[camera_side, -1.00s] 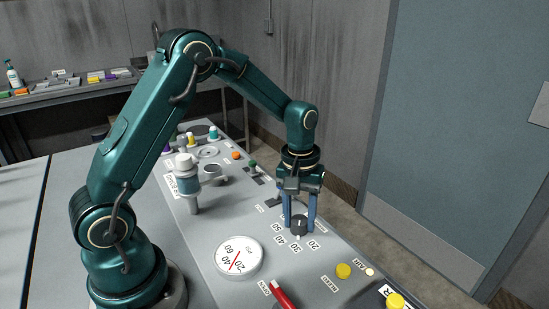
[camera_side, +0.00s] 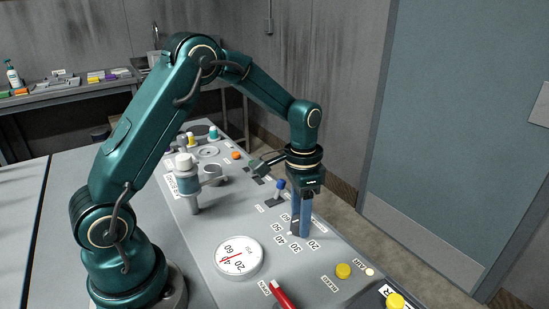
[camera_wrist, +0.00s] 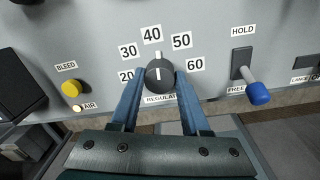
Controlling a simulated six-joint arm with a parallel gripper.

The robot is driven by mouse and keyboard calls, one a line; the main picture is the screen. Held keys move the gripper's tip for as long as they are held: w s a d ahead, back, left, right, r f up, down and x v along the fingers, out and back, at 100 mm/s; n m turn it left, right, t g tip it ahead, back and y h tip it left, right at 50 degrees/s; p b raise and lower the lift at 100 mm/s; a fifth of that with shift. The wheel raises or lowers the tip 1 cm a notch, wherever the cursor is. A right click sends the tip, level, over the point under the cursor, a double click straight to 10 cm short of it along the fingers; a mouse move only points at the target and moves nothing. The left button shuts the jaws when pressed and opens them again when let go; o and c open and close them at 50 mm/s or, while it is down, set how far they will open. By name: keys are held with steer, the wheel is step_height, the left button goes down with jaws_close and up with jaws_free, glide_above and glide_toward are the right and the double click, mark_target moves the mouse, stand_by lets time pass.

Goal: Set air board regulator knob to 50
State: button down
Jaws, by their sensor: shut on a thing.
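The black regulator knob (camera_wrist: 160,75) sits between my gripper's blue fingers in the wrist view. Its white pointer line points up, close to the 40 label (camera_wrist: 151,35) and left of the 50 label (camera_wrist: 181,41). My gripper (camera_wrist: 160,88) is shut on the knob, one finger on each side. In the side view my gripper (camera_side: 301,232) reaches straight down to the panel, and its fingers hide most of the knob. The round white gauge (camera_side: 239,256) has its red needle near 40.
A yellow BLEED button (camera_wrist: 71,89) is left of the knob in the wrist view. A blue-tipped HOLD/FREE lever (camera_wrist: 258,94) is to the right. A red handle (camera_side: 283,294) and a grey-white cylinder (camera_side: 187,180) stand on the panel (camera_side: 215,220).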

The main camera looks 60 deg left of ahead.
steer(key=m, duration=0.3)
steer(key=shift+m, duration=0.3)
steer(key=shift+r+m, duration=0.1)
steer(key=shift+m, duration=1.9)
steer(key=shift+c, duration=1.9)
jaws_free()
steer(key=shift+w+r, duration=0.1)
steer(key=shift+r, duration=2.45)
